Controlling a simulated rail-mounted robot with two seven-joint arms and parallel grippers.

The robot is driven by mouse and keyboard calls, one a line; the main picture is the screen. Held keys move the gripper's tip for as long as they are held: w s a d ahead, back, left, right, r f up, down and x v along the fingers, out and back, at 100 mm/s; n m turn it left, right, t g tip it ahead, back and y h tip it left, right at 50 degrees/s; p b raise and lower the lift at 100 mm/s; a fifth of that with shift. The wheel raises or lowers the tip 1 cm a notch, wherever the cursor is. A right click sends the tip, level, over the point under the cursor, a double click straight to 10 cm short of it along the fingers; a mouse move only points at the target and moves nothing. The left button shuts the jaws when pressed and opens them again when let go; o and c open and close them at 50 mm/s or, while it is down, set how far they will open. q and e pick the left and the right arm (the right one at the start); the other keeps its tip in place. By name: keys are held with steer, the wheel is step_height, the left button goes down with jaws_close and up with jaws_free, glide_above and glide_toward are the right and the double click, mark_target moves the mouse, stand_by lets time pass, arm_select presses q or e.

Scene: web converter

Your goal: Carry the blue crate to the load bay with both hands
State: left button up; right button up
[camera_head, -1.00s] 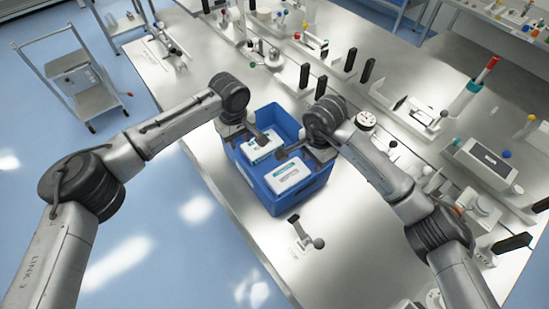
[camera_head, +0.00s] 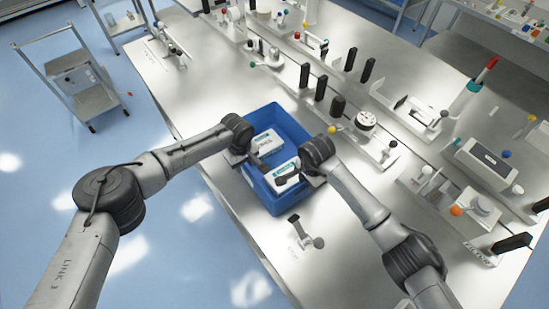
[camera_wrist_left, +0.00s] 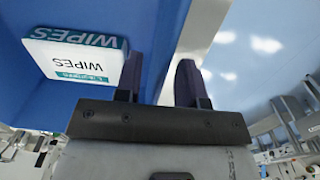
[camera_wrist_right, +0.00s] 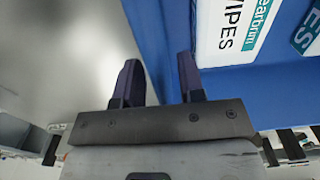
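The blue crate (camera_head: 283,201) stands on the steel table, level, with two white-and-teal wipes boxes (camera_head: 267,141) inside. My left gripper (camera_head: 250,161) is at the crate's left wall. In the left wrist view its fingers (camera_wrist_left: 160,82) are apart, with the crate's wall (camera_wrist_left: 160,25) between them. My right gripper (camera_head: 303,180) is at the right wall. In the right wrist view its fingers (camera_wrist_right: 158,82) are apart, on either side of the crate's wall (camera_wrist_right: 160,30). Contact with the walls cannot be told. I cannot identify the load bay.
A black-handled lever fixture (camera_head: 306,232) stands on the table just in front of the crate. Machine rails with several black posts (camera_head: 320,88) and a dial gauge (camera_head: 366,120) lie to the right. A grey cart (camera_head: 85,90) stands on the blue floor at left.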

arm_select(q)
steer(key=shift+f, duration=0.1)
arm_select(e)
steer(key=shift+f, duration=0.1)
arm_select(q)
jaws_close()
arm_select(e)
jaws_close()
stand_by(0.3)
